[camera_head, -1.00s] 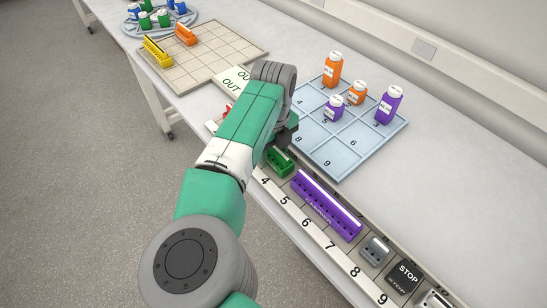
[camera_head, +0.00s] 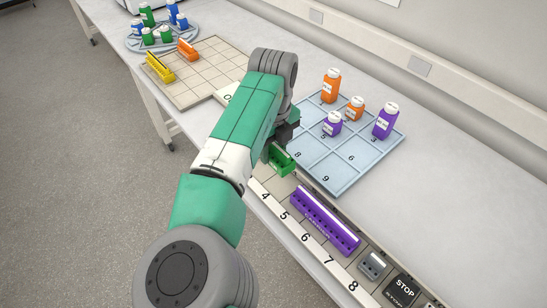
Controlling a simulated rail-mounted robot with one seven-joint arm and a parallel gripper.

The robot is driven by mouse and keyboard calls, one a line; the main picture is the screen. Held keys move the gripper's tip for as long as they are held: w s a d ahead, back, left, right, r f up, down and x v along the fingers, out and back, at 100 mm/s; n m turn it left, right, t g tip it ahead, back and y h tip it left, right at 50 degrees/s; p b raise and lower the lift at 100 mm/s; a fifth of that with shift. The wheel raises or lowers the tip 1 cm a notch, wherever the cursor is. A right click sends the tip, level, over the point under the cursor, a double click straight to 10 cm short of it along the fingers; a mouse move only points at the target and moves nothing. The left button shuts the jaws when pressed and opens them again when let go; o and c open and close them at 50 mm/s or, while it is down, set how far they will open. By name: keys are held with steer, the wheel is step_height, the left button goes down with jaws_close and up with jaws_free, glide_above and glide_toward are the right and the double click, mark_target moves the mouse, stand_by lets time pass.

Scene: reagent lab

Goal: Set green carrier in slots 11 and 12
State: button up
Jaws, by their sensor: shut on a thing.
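The green carrier (camera_head: 281,161) is a short green block at the slot strip, close to slot 4. My gripper (camera_head: 277,148) is right at it, shut on it, with the arm hiding the fingertips and part of the carrier. It looks slightly raised, but I cannot tell whether it is clear of the strip. The numbered slot strip (camera_head: 270,206) shows slots 4 to 8. Slots 11 and 12 are not in view.
A purple carrier (camera_head: 324,220) sits by slots 5 to 7. A grey block (camera_head: 373,265) and a STOP block (camera_head: 402,287) follow. A blue tray (camera_head: 345,178) holds orange and purple bottles. Yellow (camera_head: 160,67) and orange (camera_head: 187,50) carriers lie on a beige grid (camera_head: 205,75).

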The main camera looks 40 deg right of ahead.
steer(key=shift+r, duration=1.55)
